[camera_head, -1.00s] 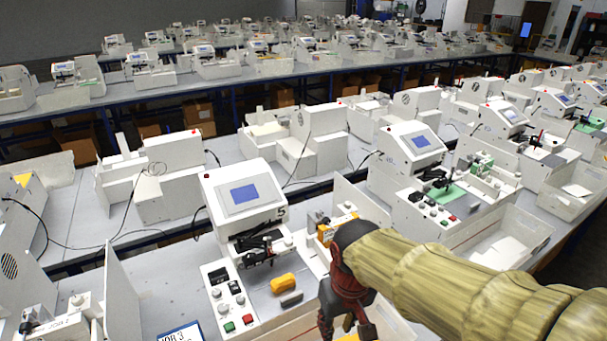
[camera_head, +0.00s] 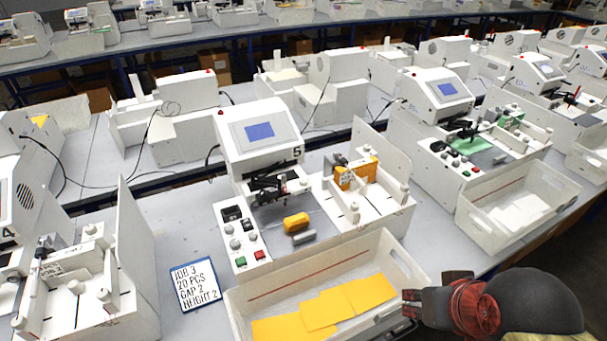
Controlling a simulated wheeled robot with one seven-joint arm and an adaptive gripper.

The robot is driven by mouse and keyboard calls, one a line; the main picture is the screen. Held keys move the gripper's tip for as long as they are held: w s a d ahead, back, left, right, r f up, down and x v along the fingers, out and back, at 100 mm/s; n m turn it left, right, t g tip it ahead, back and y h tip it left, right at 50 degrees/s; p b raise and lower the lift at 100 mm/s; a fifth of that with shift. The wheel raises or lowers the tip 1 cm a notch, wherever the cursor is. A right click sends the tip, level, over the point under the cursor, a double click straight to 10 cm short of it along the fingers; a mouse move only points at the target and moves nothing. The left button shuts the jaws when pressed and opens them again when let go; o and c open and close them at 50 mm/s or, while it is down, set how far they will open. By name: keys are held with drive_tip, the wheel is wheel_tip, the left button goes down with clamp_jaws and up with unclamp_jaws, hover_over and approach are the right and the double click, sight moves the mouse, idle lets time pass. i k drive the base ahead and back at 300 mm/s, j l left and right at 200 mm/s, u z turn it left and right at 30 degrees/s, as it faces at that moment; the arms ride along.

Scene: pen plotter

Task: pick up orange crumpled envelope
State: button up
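A small orange lump (camera_head: 296,222), perhaps the crumpled envelope, lies on the grey bed of the plotter marked 5 (camera_head: 258,140). Its creases are too small to make out. Several flat yellow-orange envelopes (camera_head: 328,308) lie overlapping in the white bin (camera_head: 243,293) in front of that plotter. My gripper (camera_head: 408,311) is at the right end of this bin, pointing left, to the right of the envelopes and well below and right of the lump. Its fingers are partly hidden and seen from the side, so I cannot tell how far apart they are.
A grey block (camera_head: 304,237) lies just in front of the lump. An upright orange stack (camera_head: 356,173) stands in the feeder to the right. A job sign (camera_head: 194,286) lies on the table left of the bin. Another white bin (camera_head: 465,222) sits at the right.

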sight(292, 224)
drive_tip(key=i+l, duration=0.15)
drive_tip(key=l, duration=0.2)
drive_tip(key=i+l+u, duration=0.1)
drive_tip(key=l, duration=0.3)
drive_tip(key=i+l, duration=0.15)
drive_tip(key=l, duration=0.2)
drive_tip(key=i+j+u, duration=0.15)
drive_tip(key=u, duration=1.45)
drive_tip(key=i, duration=0.3)
